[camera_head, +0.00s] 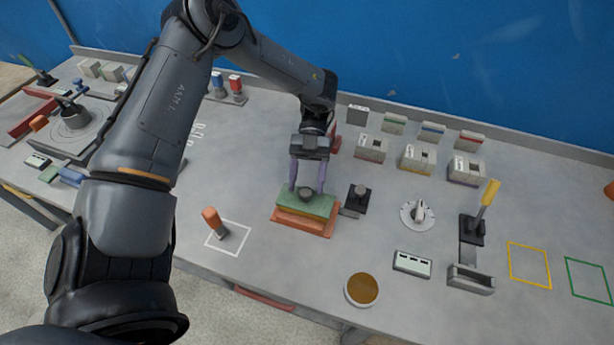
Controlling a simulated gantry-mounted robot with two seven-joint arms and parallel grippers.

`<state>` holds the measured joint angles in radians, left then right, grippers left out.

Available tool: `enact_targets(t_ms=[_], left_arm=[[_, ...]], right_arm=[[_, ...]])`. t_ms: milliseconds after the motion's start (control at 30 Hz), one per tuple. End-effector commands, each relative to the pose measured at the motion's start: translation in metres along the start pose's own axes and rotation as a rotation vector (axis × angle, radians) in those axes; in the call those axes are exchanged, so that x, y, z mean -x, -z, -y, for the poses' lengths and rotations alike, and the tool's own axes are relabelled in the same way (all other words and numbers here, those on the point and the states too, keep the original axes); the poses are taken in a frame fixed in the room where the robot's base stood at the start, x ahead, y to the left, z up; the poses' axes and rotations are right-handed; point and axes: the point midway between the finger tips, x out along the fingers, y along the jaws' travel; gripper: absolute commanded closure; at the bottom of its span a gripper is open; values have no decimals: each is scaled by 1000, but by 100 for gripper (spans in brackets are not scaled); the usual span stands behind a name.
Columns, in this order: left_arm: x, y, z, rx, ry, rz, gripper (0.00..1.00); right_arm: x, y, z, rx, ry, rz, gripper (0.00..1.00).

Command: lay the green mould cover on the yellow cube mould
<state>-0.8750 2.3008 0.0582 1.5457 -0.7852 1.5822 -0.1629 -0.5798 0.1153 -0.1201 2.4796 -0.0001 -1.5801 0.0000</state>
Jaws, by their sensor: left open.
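The green mould cover (325,207) is a flat green slab with a dark round knob on top. Whether the fingertips touch the cover cannot be told. My right gripper is not in view.
A small dark post device (358,198) stands close right of the cover. An orange-handled tool (213,219) stands in a white outlined square at left. A round brown dish (362,289) sits at the front. A yellow-handled lever (487,197) stands at right. Several grey boxes line the back.

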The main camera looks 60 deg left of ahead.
Motion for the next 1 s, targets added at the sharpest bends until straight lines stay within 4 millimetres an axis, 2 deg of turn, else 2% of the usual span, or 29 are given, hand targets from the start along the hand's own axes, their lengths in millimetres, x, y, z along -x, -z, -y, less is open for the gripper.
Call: enact_targets(t_ms=[267,333,700,800,1000], left_arm=[[8,16,0,1,0,0,42],[18,10,0,4,-1,4,42],[89,9,0,2,0,3,42],[104,10,0,1,-2,1,42],[121,10,0,-1,0,0,42]], right_arm=[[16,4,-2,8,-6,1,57],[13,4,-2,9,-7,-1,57],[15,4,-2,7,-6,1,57],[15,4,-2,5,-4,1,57],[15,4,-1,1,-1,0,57]])
